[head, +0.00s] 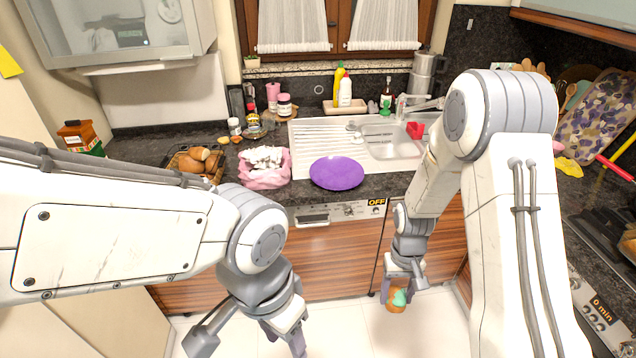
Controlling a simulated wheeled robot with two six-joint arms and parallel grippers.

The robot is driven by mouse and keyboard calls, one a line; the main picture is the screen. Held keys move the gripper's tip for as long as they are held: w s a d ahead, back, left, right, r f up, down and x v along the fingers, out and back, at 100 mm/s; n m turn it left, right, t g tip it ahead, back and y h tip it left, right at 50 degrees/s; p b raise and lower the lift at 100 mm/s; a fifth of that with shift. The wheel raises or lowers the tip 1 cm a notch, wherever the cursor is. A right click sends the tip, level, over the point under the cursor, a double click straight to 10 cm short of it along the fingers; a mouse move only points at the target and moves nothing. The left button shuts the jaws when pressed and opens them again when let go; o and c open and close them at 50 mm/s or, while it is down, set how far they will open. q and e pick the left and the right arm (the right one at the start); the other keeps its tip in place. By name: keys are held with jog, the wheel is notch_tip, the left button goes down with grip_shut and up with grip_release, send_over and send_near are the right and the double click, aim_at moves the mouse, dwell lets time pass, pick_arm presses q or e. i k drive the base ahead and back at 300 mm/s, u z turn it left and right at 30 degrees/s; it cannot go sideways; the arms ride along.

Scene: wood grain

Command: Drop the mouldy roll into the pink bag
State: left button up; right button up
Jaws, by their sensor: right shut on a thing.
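The mouldy roll (396,304) is orange-brown with a green patch. My right gripper (400,294) is shut on it and holds it low in front of the cabinet doors, above the white floor tiles. The pink bag (266,178) stands on the dark counter, left of the purple plate, with whitish crumpled stuff showing at its top. The right gripper is well below the bag and to its right, apart from it.
A basket of rolls (196,163) sits left of the bag. A purple plate (337,173) lies right of it, before the sink (388,142). Jars (284,105) and bottles (345,92) stand behind. The counter's front edge lies between the right gripper and the bag.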

aim_at(270, 175)
jog(key=u, duration=1.2)
jog(key=i, duration=1.2)
jog(key=z, duration=0.65)
jog(key=i, duration=0.5)
jog(key=z, duration=0.65)
jog(key=i, duration=0.55)
jog(key=k, duration=1)
